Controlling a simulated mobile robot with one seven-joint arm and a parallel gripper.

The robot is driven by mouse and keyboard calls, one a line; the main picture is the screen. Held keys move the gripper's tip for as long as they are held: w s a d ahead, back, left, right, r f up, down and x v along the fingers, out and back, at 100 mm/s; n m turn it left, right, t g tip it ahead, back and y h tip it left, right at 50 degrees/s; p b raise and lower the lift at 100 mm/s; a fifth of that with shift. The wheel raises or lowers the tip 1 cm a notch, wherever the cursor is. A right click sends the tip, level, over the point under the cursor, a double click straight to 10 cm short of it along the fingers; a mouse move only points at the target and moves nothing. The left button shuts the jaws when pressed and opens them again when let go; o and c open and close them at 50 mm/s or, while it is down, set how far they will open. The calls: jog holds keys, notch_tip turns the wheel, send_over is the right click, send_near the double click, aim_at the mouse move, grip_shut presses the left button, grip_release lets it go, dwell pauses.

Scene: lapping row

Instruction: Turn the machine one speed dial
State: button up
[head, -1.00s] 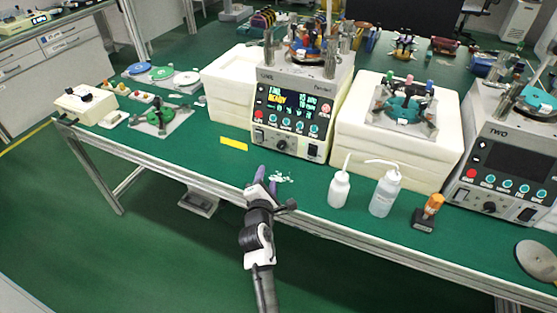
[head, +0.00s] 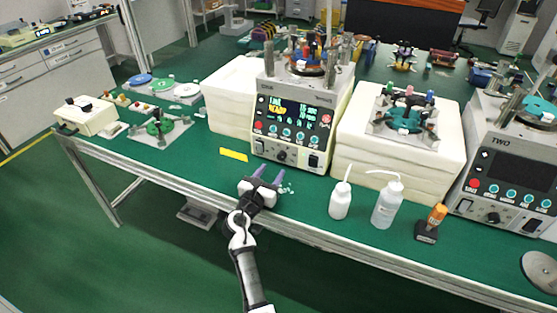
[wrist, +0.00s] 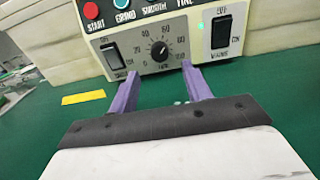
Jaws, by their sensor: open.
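The machine one (head: 295,110) is a cream-coloured unit with a lit display, a row of teal buttons and a lower panel facing me. Its speed dial (wrist: 159,49) is a black knob with a white pointer, ringed by a printed scale, between two black rocker switches in the wrist view. The dial also shows small in the head view (head: 282,156). My gripper (head: 268,174) has two purple fingers, open and empty. It is in front of and below the panel, apart from the dial, which appears beyond and between the fingertips in the wrist view (wrist: 158,72).
A left rocker switch (wrist: 114,56) and a right rocker switch (wrist: 221,32) flank the dial closely. A yellow strip (head: 234,155) lies on the green bench. Two white bottles (head: 340,198) (head: 386,203) stand to the right. Machine two (head: 506,165) is farther right.

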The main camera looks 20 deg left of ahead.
aim_at(281, 159)
jog(key=w, duration=0.6)
jog(key=shift+w+d, duration=0.15)
jog(key=shift+w, duration=0.05)
jog(key=shift+c, duration=0.2)
